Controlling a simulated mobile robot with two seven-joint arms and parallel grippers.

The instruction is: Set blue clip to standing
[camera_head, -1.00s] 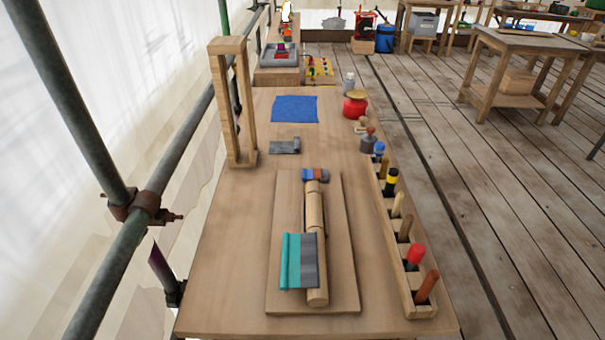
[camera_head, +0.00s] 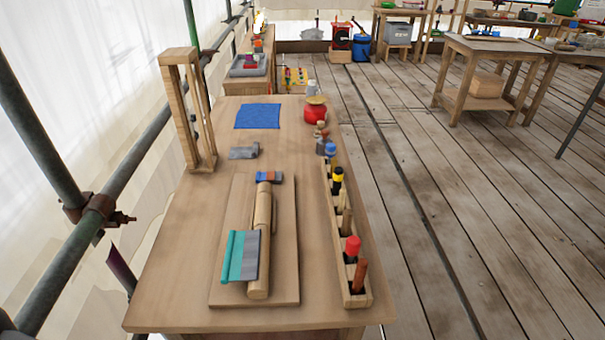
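A small blue, orange and grey piece (camera_head: 269,177) lies at the far end of a jointed wooden cylinder (camera_head: 262,222). It may be the blue clip, but it is too small for me to tell its parts or pose. The cylinder lies along a flat wooden board (camera_head: 285,270) on the workbench. A teal and grey sheet-like piece (camera_head: 239,257) lies against the near left part of the cylinder. Neither of my grippers shows in the head view.
A wooden rack (camera_head: 353,285) of several tools runs along the bench's right edge. An upright wooden frame (camera_head: 188,110) stands at the left edge. A blue cloth (camera_head: 257,116), a grey roll (camera_head: 244,151) and a red pot (camera_head: 316,112) lie farther back. Plank floor (camera_head: 450,230) is open to the right.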

